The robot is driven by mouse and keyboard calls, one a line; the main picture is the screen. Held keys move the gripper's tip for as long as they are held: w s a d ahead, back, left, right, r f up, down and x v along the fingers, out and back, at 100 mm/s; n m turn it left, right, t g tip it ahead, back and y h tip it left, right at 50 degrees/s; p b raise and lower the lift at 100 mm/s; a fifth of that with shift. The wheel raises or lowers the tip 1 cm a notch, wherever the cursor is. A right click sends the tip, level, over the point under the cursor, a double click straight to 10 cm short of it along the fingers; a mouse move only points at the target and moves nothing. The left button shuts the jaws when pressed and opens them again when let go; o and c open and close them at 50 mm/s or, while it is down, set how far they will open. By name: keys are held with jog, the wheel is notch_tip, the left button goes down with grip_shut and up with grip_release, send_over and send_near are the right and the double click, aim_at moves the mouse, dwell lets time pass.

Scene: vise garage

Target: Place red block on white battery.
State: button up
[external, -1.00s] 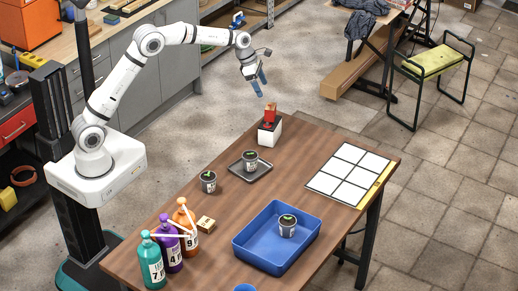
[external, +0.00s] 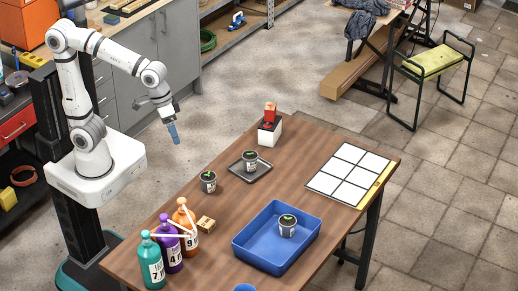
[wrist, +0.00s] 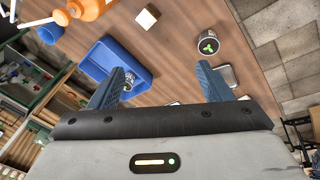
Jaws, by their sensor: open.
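The red block (external: 270,111) stands on top of the white battery (external: 270,134) at the far corner of the wooden table in the external view. The battery has a dark top, and the block rests on it. My gripper (external: 174,134) is open and empty. It hangs in the air off the table's left edge, well left of the battery and apart from it. In the wrist view my two blue fingers (wrist: 170,90) are spread wide with nothing between them. I cannot make out the red block in the wrist view.
A potted plant (external: 208,182) stands near the table's left edge, and another sits on a grey tray (external: 262,178). A blue bin (external: 250,258) holds a third. Bottles (external: 152,262) and a wooden block (external: 205,224) are at the near left. A white-squared panel (external: 325,183) lies on the right.

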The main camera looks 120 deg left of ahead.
jog(key=s+d+f+m, duration=0.3)
jog(key=s+d+m, duration=0.5)
jog(key=s+m, duration=0.2)
jog(key=shift+s+d+f+m, duration=0.3)
jog(key=shift+s+d+f, duration=0.1)
jog(key=shift+s, duration=0.1)
